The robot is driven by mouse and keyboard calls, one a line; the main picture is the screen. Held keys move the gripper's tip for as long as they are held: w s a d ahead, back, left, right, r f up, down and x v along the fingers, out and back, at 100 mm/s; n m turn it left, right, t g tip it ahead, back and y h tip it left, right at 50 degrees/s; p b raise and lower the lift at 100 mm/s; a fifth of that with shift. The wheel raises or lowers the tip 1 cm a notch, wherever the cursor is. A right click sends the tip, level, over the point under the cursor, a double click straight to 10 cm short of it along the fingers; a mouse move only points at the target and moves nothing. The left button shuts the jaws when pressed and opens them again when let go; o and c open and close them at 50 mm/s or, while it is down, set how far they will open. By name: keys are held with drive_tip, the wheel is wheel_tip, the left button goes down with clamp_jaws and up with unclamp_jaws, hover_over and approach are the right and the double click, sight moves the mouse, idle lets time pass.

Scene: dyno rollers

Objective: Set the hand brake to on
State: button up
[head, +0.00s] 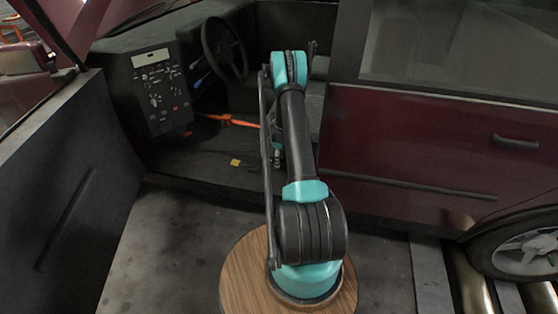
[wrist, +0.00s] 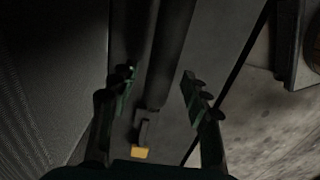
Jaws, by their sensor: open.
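I see no part that I can name for certain as the hand brake. In the head view an orange-red bar (head: 228,120) lies low inside the car, right of the control panel, and runs behind my arm. In the wrist view my gripper (wrist: 159,76) is open, its two fingers apart. A thick dark bar (wrist: 168,50) passes between the fingers; I cannot tell whether they touch it. Below it are a small dark bracket (wrist: 142,125) and a yellow piece (wrist: 140,152). A yellow piece (head: 235,162) also shows on the car floor in the head view. My arm hides most of my gripper there.
The control panel (head: 157,92) and steering wheel (head: 225,48) stand at the left of the cabin. The open car door (head: 75,190) is at left. The closed maroon door (head: 420,140) is right of my arm. Metal rollers (head: 468,285) lie at lower right.

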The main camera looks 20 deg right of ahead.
clamp_jaws()
